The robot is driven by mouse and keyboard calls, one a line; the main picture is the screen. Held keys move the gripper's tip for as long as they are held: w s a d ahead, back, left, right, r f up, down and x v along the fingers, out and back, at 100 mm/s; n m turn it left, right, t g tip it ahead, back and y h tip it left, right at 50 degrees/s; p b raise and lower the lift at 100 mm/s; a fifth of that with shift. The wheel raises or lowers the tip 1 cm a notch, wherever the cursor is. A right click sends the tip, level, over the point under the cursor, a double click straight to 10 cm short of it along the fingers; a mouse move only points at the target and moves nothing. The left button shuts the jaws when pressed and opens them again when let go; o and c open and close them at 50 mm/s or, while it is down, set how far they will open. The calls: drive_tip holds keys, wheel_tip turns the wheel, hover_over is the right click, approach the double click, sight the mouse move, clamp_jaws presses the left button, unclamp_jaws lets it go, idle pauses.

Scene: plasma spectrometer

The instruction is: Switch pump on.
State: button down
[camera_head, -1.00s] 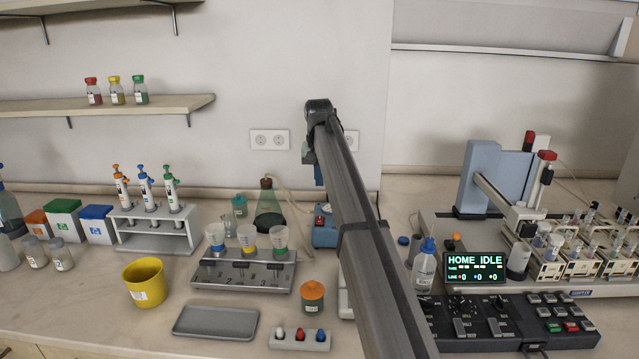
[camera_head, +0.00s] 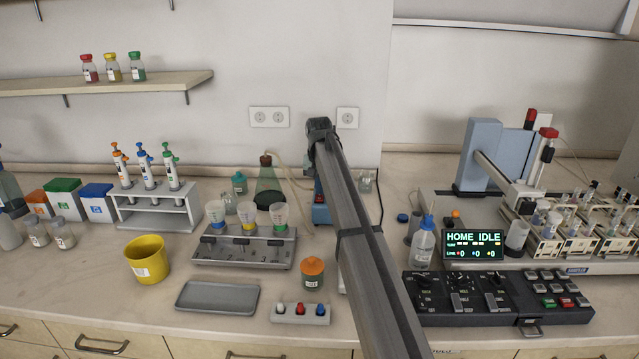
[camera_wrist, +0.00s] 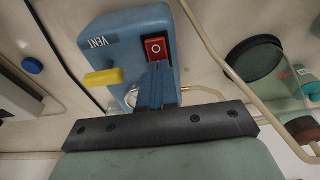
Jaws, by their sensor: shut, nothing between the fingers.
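The blue pump (camera_head: 320,213) stands on the bench near the back wall, partly hidden behind my arm in the head view. In the wrist view, the pump housing (camera_wrist: 130,22) carries a VENT label, a yellow lever (camera_wrist: 103,77) and a red rocker switch (camera_wrist: 156,46) with a white circle mark. My gripper (camera_wrist: 156,66) is shut and empty. Its fingertips are at the lower edge of the red switch in that view; I cannot tell whether they touch it. In the head view the fingers are hidden behind my arm.
A green flask (camera_head: 269,190) with tubing stands left of the pump. A rack of cups (camera_head: 240,253) is in front of it. A wash bottle (camera_head: 423,245) and a control panel (camera_head: 470,305) lie to the right. Thin tubes run close around the pump.

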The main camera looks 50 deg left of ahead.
drive_tip(key=shift+w+f, duration=0.1)
drive_tip(key=shift+f, duration=0.2)
idle(0.4)
drive_tip(key=shift+f, duration=0.1)
drive_tip(key=shift+s+d, duration=0.55)
drive_tip(key=shift+s, duration=0.1)
drive_tip(key=shift+r, duration=0.2)
drive_tip(key=shift+r, duration=0.2)
wheel_tip(320, 180, up, 14)
drive_tip(key=s+d, duration=0.1)
drive_tip(key=shift+s+d+f, duration=0.2)
drive_tip(key=shift+f, duration=0.05)
